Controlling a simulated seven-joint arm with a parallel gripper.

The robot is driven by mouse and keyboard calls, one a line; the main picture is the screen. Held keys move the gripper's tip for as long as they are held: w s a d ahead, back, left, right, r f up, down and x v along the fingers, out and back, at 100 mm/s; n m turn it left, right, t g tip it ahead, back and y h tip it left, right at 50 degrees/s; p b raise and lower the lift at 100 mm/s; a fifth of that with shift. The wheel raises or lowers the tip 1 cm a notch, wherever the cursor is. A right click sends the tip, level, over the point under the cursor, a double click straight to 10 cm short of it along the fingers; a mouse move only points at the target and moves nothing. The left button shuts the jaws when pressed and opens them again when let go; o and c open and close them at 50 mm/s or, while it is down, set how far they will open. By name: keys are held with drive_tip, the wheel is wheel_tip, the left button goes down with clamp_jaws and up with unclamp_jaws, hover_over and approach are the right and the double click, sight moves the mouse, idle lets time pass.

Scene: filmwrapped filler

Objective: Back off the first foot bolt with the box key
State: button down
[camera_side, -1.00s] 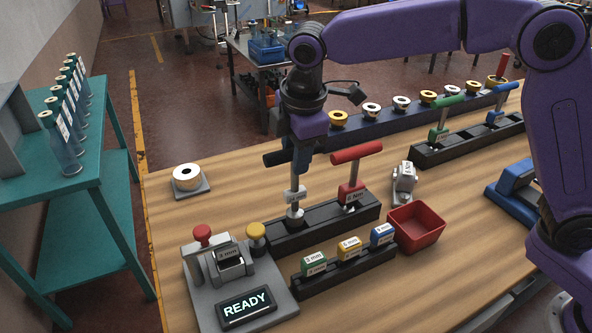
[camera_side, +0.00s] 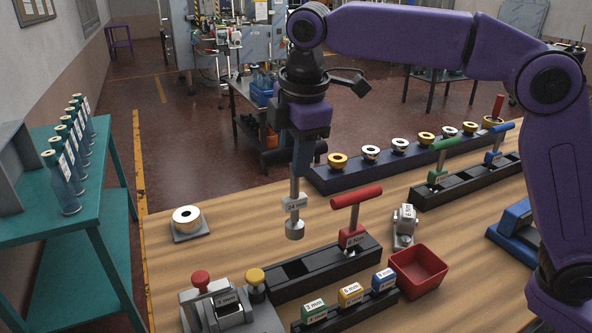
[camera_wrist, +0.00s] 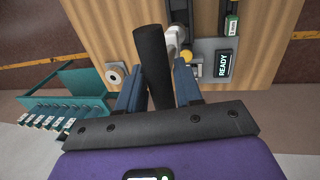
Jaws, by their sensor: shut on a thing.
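My gripper (camera_side: 301,165) is shut on the black handle (camera_wrist: 152,62) of the box key (camera_side: 295,212). In the side view the key hangs upright, its shaft and round socket end pointing down, clear of the black rack (camera_side: 283,292) below. Its grey collar bears a small white label. In the wrist view the handle stands between the two blue fingers of the gripper (camera_wrist: 157,90). A red T-handled tool (camera_side: 354,212) stands in the right end of the rack; the rack's left part shows empty openings. I cannot identify the first foot bolt.
A READY display (camera_wrist: 224,63) shows in the wrist view. A yellow knob (camera_side: 255,277) stands left of the rack. A red bin (camera_side: 418,273), labelled blocks (camera_side: 351,294) and a small metal fixture (camera_side: 404,226) sit to the right.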

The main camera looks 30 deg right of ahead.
wheel_tip(320, 180, up, 7)
drive_tip(key=shift+r, duration=0.1)
drive_tip(key=s+d+m+h, duration=0.1)
drive_tip(key=d+m, duration=0.3)
drive_tip(key=d, duration=1)
drive_tip(key=s+d+m, duration=0.2)
drive_tip(key=d+m, duration=0.2)
drive_tip(key=d, duration=1)
drive_tip(key=s+a+x, duration=0.1)
drive_tip(key=s+x, duration=0.1)
drive_tip(key=x, duration=1)
drive_tip(key=shift+w+f+g, duration=0.15)
drive_tip(key=shift+f+g, duration=0.15)
drive_tip(key=shift+f, duration=0.1)
drive_tip(key=shift+d, duration=0.1)
